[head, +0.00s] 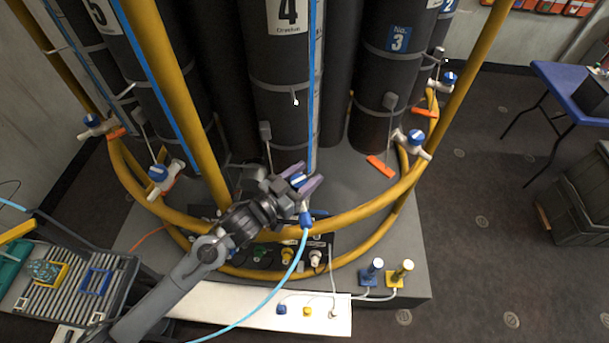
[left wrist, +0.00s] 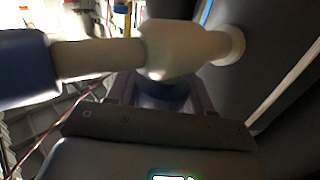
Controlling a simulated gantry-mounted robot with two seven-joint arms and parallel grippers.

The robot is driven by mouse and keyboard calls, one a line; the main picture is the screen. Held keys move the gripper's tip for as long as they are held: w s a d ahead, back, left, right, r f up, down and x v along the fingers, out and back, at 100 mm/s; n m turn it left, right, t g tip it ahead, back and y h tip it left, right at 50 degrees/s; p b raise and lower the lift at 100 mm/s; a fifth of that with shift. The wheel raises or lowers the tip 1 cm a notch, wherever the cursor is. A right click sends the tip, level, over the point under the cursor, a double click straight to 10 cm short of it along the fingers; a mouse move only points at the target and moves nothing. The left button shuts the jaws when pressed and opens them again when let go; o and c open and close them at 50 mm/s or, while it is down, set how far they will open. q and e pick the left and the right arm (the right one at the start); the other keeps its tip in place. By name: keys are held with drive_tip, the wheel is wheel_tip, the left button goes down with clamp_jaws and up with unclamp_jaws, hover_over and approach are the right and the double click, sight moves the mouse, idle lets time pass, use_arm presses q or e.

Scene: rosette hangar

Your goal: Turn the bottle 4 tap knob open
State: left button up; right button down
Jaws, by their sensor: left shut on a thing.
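Bottle 4 (head: 282,100) is a tall dark cylinder with a white "4" label, standing upright at the middle back in the head view. Its tap is in front of its lower part, with a blue and white knob (head: 298,180). My left gripper (head: 304,184) has its two purplish fingers on either side of this knob and is shut on it. In the left wrist view, the white tap body (left wrist: 175,48) crosses close in front of the camera, and the blue knob (left wrist: 162,92) is partly hidden behind it, between the fingers. My right gripper is not in view.
A yellow ring rail (head: 365,213) and slanted yellow posts (head: 172,85) surround the bottles. A light blue hose (head: 290,275) hangs from the tap's blue connector (head: 305,219). Other blue-knobbed taps (head: 417,138) sit on both sides. A blue table (head: 575,85) stands right; floor between is clear.

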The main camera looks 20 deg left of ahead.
use_arm(q)
drive_tip(key=shift+y, duration=0.3)
drive_tip(key=n+y+p, duration=0.1)
drive_tip(key=y, duration=0.1)
drive_tip(key=n+t+y+p, duration=0.1)
drive_tip(key=n+y, duration=0.1)
drive_tip(key=n+t+y+p, duration=0.1)
drive_tip(key=y, duration=0.1)
drive_tip(key=shift+w+a+r+n+y, duration=0.1)
drive_tip(key=shift+a+r+n+y, duration=0.05)
drive_tip(key=shift+a+n+y, duration=0.2)
drive_tip(key=shift+a+n+y+p, duration=0.15)
drive_tip(key=shift+n+y+p, duration=0.85)
drive_tip(key=shift+y, duration=0.75)
drive_tip(key=shift+n+y, duration=0.3)
drive_tip(key=shift+n, duration=0.15)
drive_tip(key=shift+a+y, duration=0.1)
drive_tip(key=shift+y, duration=0.2)
drive_tip(key=o, duration=1)
drive_tip(key=shift+c, duration=0.2)
